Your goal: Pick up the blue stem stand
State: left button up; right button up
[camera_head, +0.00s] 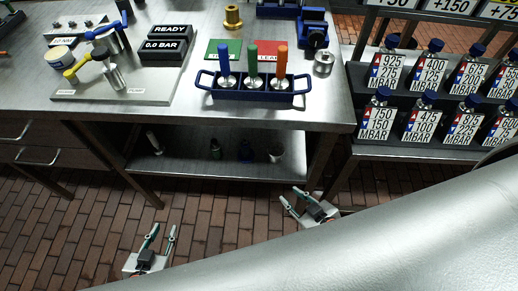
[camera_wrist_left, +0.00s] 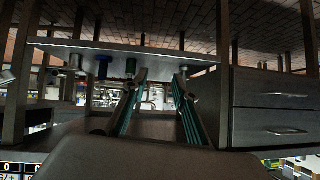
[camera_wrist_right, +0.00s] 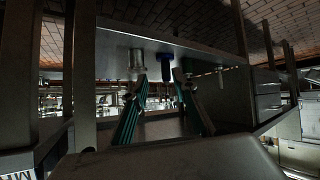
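The blue stem stand (camera_head: 255,97) sits on the metal workbench in the head view, near its front edge. It has a loop handle at each end and holds three upright stems with blue (camera_head: 224,62), green (camera_head: 253,60) and orange (camera_head: 281,61) grips. My left gripper (camera_head: 164,232) is open and empty, low in front of the bench and left of the stand. My right gripper (camera_head: 289,196) is open and empty, below the bench top and in front of the stand's right side. Both wrist views show spread, empty fingers, left (camera_wrist_left: 159,77) and right (camera_wrist_right: 160,76); neither clearly shows the stand.
The workbench (camera_head: 190,110) has a lower shelf (camera_head: 200,166) with several small items. Behind the stand lie a green and a red card. A board with READY and 0.0 BAR blocks (camera_head: 165,48) is left. Racks of labelled bottles (camera_head: 420,90) stand right. My arm covers the lower right.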

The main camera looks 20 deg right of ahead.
aim_at(246, 155)
jog(key=l, duration=0.8)
jog(key=k+l, duration=0.15)
jog(key=l, duration=0.65)
